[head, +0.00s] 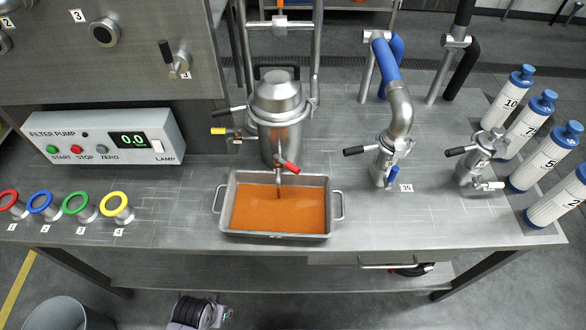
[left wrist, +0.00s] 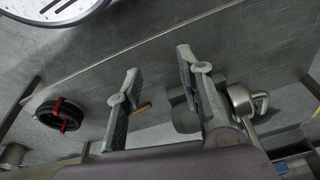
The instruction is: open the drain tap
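A steel jacketed vessel (head: 276,105) stands at the back middle of the bench in the head view. Below it is an outlet with a red lever (head: 288,167), which looks like the drain tap. The lever slants down to the right. A thin vertical line runs from the outlet toward the tray; I cannot tell if it is spout or liquid. The steel tray (head: 339,205) below holds an orange layer. In the left wrist view my left gripper (left wrist: 158,68) is open and empty, away from the tap. My right gripper is not in view.
A pump panel (head: 105,135) and several coloured rings stand left of the vessel. Black-handled (head: 358,151) pipework and white cartridges (head: 509,95) stand to the right. The bench front right of the tray is clear. A black coil with red bands (left wrist: 60,114) shows in the left wrist view.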

